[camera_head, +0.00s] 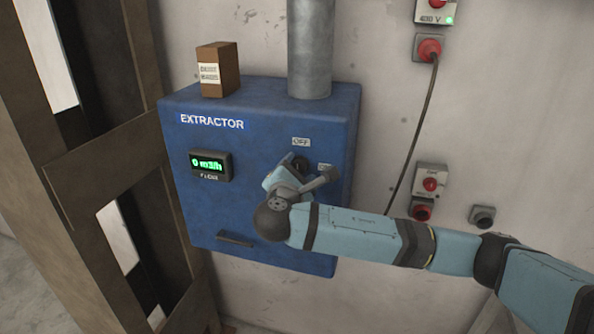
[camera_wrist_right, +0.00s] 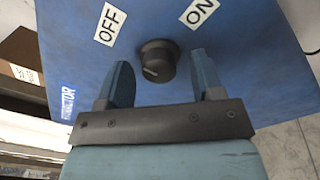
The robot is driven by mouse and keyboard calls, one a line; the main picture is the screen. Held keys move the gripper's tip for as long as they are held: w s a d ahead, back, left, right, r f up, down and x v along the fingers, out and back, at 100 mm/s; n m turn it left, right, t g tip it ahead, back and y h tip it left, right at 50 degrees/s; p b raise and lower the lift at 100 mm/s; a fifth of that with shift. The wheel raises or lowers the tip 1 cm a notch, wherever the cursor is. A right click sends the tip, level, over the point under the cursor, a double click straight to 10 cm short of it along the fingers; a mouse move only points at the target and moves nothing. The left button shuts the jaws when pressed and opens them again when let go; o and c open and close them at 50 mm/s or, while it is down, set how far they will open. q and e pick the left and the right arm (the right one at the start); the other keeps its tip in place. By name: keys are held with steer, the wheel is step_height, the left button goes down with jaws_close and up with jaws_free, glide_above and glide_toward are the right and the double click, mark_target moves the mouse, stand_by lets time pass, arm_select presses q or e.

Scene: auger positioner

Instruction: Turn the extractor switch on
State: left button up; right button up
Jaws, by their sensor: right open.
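The extractor (camera_head: 270,120) is a blue wall box with a green display (camera_head: 209,164) that reads "0 m3/h". Its switch is a black round knob (camera_wrist_right: 158,60) with a small white mark. The OFF label (camera_wrist_right: 110,24) and the ON label (camera_wrist_right: 199,11) sit beyond the knob in the right wrist view. In the head view the knob (camera_head: 301,163) is partly hidden by my arm. My right gripper (camera_wrist_right: 160,72) is open, with one finger on each side of the knob and gaps visible to both. My left gripper is not in view.
A brown box (camera_head: 218,70) stands on the extractor's top beside a grey duct (camera_head: 311,50). Red plugs and sockets (camera_head: 429,49) with a hanging cable (camera_head: 419,125) are on the wall to the right. A brown frame (camera_head: 100,170) stands at the left.

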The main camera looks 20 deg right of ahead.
steer(key=c, duration=0.9)
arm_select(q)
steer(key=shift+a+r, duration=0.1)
